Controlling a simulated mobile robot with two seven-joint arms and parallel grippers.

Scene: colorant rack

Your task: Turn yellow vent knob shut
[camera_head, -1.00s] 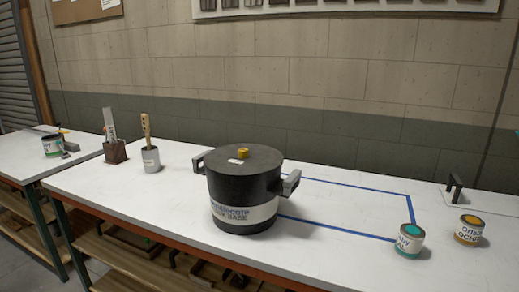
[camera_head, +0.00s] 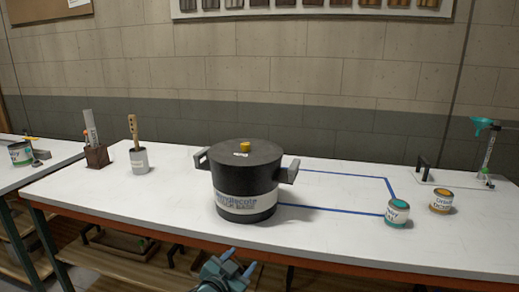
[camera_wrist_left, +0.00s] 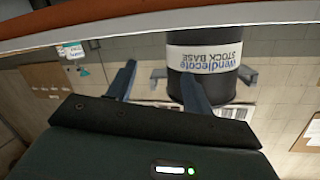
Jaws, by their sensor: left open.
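The yellow vent knob (camera_head: 245,146) sits on top of the lid of a black pot (camera_head: 246,182) with a white label and two side handles. The pot stands upright on the white table. My left gripper (camera_head: 238,268) is low in the head view, in front of the table's front edge and below the pot, apart from it. In the left wrist view the open left gripper (camera_wrist_left: 158,85) has nothing between its fingers, and the pot (camera_wrist_left: 205,65) shows upside down beyond the fingers. The knob is not visible in the wrist view. My right gripper is not in view.
Blue tape (camera_head: 335,211) marks the table right of the pot. A teal-topped can (camera_head: 397,214) and an orange-topped can (camera_head: 441,202) stand further right. A can with a brush (camera_head: 139,162) and a brown holder (camera_head: 96,157) stand left. Table is clear around the pot.

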